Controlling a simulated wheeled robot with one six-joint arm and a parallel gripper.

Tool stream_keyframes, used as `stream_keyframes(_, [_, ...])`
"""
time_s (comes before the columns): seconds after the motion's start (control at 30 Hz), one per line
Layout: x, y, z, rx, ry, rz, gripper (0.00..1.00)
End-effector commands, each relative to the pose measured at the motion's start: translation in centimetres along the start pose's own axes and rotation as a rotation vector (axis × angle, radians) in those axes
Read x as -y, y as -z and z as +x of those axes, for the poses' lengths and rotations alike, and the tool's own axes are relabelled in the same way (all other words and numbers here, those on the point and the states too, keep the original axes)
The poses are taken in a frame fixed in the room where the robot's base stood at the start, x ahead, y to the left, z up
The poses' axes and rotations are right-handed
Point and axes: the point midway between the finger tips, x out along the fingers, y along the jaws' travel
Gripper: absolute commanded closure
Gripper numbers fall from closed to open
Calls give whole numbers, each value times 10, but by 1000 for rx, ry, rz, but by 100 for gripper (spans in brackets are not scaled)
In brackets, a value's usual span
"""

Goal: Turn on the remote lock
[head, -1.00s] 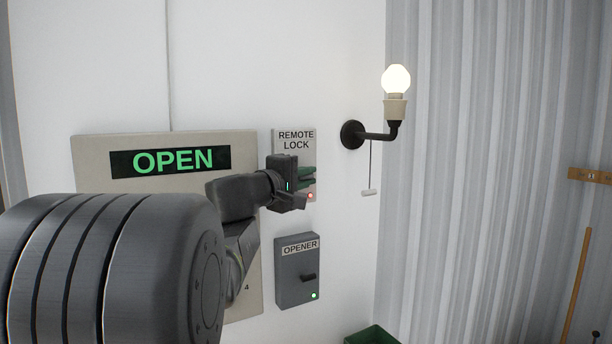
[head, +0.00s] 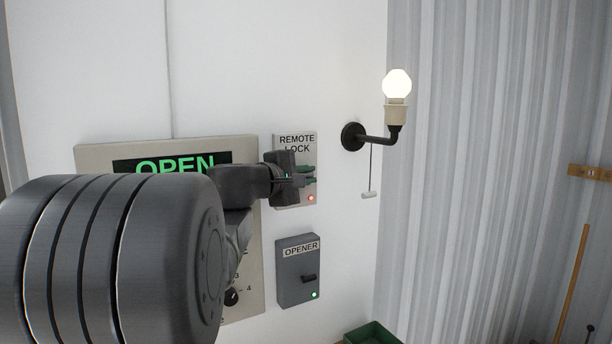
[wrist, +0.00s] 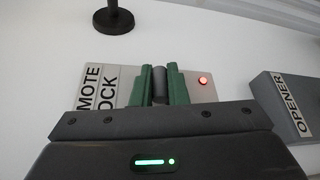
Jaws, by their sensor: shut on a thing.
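The remote lock (head: 293,202) is a pale, labelled panel on the white wall, with a lit red light at its lower right. In the wrist view the remote lock (wrist: 206,93) lies beyond my gripper, its label partly covered and its red light glowing. My gripper (head: 309,175) is in front of the panel. Its green fingers (wrist: 160,74) are closed on the dark switch lever (wrist: 160,88) of the lock, one finger on each side. The lever's base is partly hidden.
A grey opener box (head: 297,268) with a dark lever and green light is just below. The large display panel (head: 95,157) is at left, partly behind my arm. A lit wall lamp (head: 396,95) with a hanging pull (head: 369,194) is at right.

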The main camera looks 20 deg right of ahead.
Motion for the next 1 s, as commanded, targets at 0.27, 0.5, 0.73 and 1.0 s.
stream_keyframes(0.27, [-1,0,0,0,-2,1,65])
stream_keyframes(0.5, [0,0,-2,-1,-2,1,65])
stream_keyframes(0.73, [2,2,-31,-5,-4,3,65])
stream_keyframes(1.0, [1,2,-86,-6,-4,3,65])
